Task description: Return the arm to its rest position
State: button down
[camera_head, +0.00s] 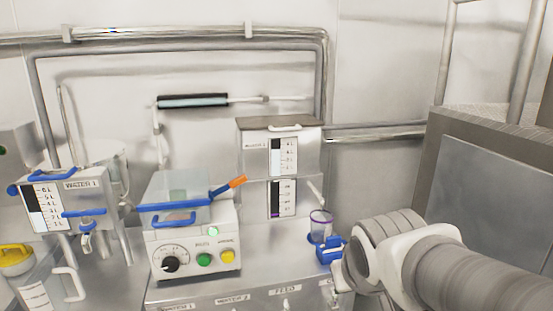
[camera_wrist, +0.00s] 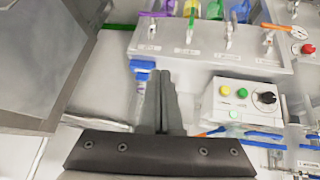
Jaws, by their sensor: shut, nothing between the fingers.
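My arm (camera_head: 440,265) reaches in from the lower right in the head view, its wrist beside the right end of the steel bench. My gripper (camera_wrist: 160,76) shows in the wrist view with its two dark fingers together and nothing between them. The gripper's fingers are not clearly seen in the head view. A clear cup with a purple rim (camera_head: 320,222) stands by a blue fitting (camera_head: 330,250), just left of my wrist. In the wrist view the blue fitting (camera_wrist: 142,66) shows close to the left of the fingertips; I cannot tell whether they touch.
A control box (camera_head: 196,250) with a dial and buttons stands left of my arm, under a clear blue-edged hopper (camera_head: 175,190). A WATER 1 tank (camera_head: 68,205) is farther left. A grey panelled cabinet (camera_head: 500,200) stands close behind my arm. Valves (camera_wrist: 230,35) line the bench front.

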jog(key=s+d+m+g, duration=0.1)
jog(key=s+d+m, duration=0.1)
jog(key=s, duration=0.8)
notch_tip(320, 180, up, 14)
jog(key=p, duration=1.3)
jog(key=shift+s+r+g+y, duration=0.15)
jog(key=shift+s+g+y, duration=0.05)
jog(key=shift+g+y, duration=0.1)
